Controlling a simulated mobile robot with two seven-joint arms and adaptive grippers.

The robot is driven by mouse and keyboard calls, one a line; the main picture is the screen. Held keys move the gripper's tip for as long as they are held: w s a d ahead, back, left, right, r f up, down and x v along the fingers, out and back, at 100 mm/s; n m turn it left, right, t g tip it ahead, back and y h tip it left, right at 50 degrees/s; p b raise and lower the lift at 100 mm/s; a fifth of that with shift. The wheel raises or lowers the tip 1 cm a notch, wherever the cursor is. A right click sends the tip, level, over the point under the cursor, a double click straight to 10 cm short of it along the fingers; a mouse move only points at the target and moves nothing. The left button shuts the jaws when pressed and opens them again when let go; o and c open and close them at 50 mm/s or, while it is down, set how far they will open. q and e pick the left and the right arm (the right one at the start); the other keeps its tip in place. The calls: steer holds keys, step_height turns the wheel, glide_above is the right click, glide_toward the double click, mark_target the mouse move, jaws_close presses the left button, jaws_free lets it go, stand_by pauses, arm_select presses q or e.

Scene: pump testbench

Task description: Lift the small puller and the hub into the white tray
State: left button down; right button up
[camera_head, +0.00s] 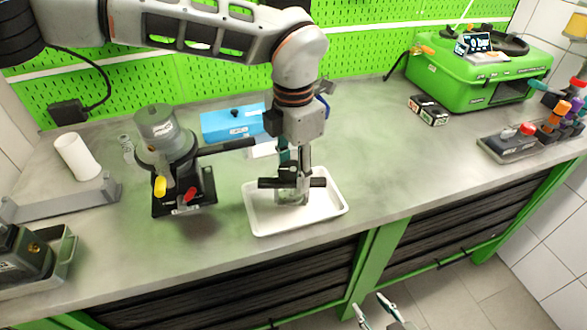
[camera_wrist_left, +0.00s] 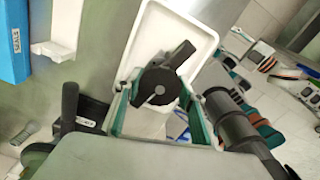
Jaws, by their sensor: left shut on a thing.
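My left gripper (camera_head: 293,165) points down over the white tray (camera_head: 262,228) in the head view. It is shut on the small puller, whose dark crossbar (camera_head: 318,182) sticks out on both sides. A greyish round body under the crossbar, apparently the hub (camera_head: 292,195), is partly hidden by the fingers. I cannot tell whether it touches the tray floor. In the left wrist view, the puller's dark round centre (camera_wrist_left: 160,87) sits between the left gripper's fingers (camera_wrist_left: 163,100), above the tray (camera_wrist_left: 196,30). My right gripper (camera_head: 374,304) is open and empty at the bottom of the head view, beyond the bench front.
A grey pump unit (camera_head: 163,130) with a dark handle stands left of the tray on a black base (camera_head: 210,190). A blue box (camera_head: 232,124) lies behind. A green case (camera_head: 478,75) and valve block (camera_head: 515,148) stand at the right. The bench right of the tray is clear.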

arm_select(q)
steer(key=shift+f, duration=0.25)
stand_by(0.4)
steer(key=c, duration=1.2)
jaws_free()
step_height(320, 180, up, 12)
